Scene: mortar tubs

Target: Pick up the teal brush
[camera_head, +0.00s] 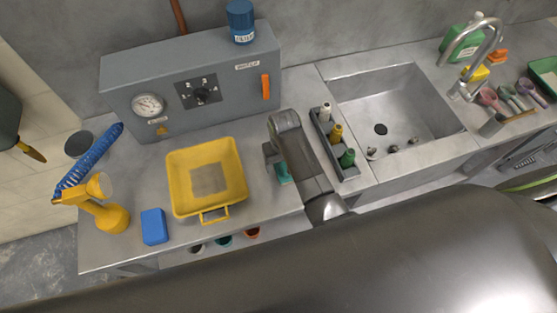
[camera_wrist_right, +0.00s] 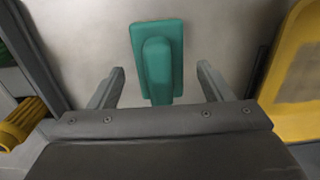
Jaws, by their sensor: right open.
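The teal brush (camera_head: 283,173) lies on the grey counter between the yellow tub and the dark bottle rack. My right arm partly hides it in the head view. In the right wrist view the brush (camera_wrist_right: 158,50) shows a flat teal block with a raised handle pointing toward my gripper. My right gripper (camera_head: 271,155) is open just by the brush. In the wrist view its two fingers (camera_wrist_right: 160,76) stand on either side of the handle, with a visible gap on both sides. My left gripper is not in view.
The yellow tub (camera_head: 180,205) stands left of the brush, and the dark rack (camera_head: 350,171) of bottles stands right of it. A grey control box (camera_head: 215,88) is behind. A blue sponge (camera_head: 154,227) and yellow spray bottle (camera_head: 112,218) are far left; a sink (camera_head: 365,95) is right.

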